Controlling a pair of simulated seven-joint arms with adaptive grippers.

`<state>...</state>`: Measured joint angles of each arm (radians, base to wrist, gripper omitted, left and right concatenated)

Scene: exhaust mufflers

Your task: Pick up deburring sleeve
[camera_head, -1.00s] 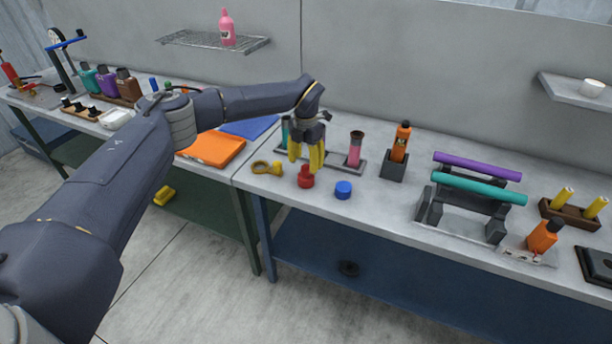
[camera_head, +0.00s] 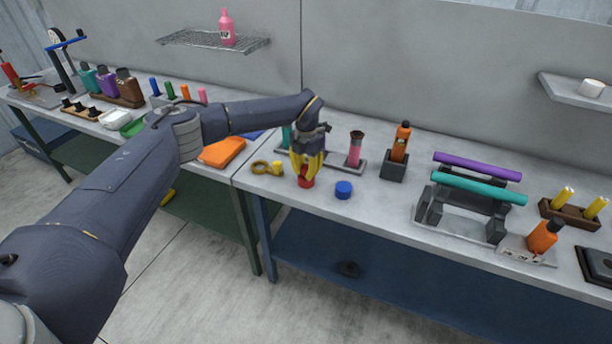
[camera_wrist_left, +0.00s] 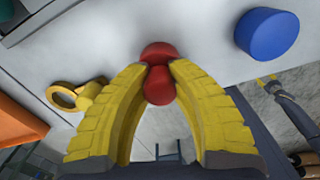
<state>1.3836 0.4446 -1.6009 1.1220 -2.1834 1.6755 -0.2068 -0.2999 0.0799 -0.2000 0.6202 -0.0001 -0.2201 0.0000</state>
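A small red piece (camera_head: 306,182), which I take to be the deburring sleeve, stands near the front edge of the right bench. In the left wrist view the red piece (camera_wrist_left: 158,91) has rounded ends and a narrower middle. My left gripper (camera_head: 307,173) points down over it. In the left wrist view the yellow fingers of my left gripper (camera_wrist_left: 159,66) are closed around its narrow middle, and their tips hide part of it. I cannot tell whether it is off the bench.
A blue round piece (camera_head: 343,190) stands just right of the red piece, and a yellow ring-shaped piece (camera_head: 262,168) lies to its left. Behind are a pink bottle (camera_head: 355,150) and an orange bottle (camera_head: 401,143). A rack (camera_head: 470,205) holds purple and teal tubes.

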